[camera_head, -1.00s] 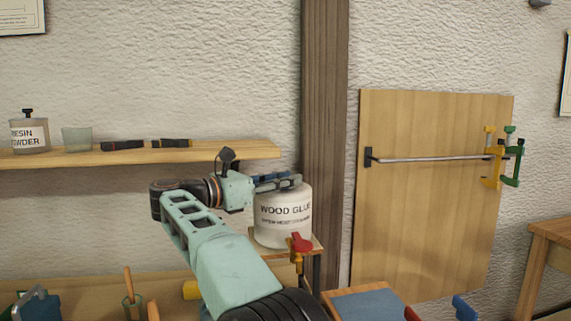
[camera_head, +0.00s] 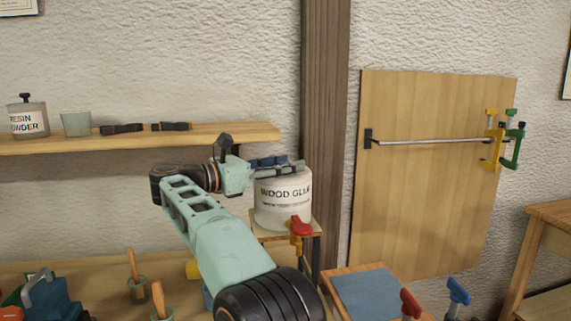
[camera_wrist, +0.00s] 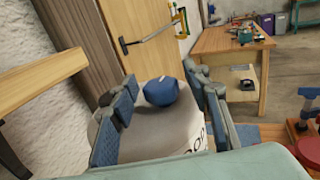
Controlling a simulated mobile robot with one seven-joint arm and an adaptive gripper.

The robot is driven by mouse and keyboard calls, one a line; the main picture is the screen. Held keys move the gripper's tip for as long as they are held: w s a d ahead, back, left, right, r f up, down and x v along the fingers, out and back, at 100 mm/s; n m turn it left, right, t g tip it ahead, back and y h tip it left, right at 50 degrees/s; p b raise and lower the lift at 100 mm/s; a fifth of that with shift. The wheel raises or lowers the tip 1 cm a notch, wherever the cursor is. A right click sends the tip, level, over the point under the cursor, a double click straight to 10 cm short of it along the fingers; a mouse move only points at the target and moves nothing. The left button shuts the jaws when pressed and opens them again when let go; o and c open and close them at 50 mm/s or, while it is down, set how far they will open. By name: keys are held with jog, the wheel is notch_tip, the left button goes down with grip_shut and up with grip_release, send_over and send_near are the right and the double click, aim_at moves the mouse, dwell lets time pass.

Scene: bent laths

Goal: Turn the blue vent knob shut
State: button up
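The blue vent knob (camera_wrist: 160,92) sits on top of a pale tub labelled WOOD GLUE (camera_head: 283,208). In the wrist view, my gripper (camera_wrist: 161,80) is open, with one blue-padded finger on each side of the knob. Gaps show between the knob and both pads, so neither finger visibly touches it. In the head view, my gripper (camera_head: 277,163) is level with the tub's top and hides the knob. Whether the fingertips reach fully past the knob is hard to tell. The tub's top also shows in the wrist view (camera_wrist: 160,130).
A wooden post (camera_head: 325,120) rises close behind. A shelf (camera_head: 200,138) with jars is at left. A panel with a metal bar (camera_head: 430,190) is at right. Red and blue clamp handles (camera_head: 459,290) stand lower right.

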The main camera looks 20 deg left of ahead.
jog(key=v, duration=1.2)
dwell(0.5)
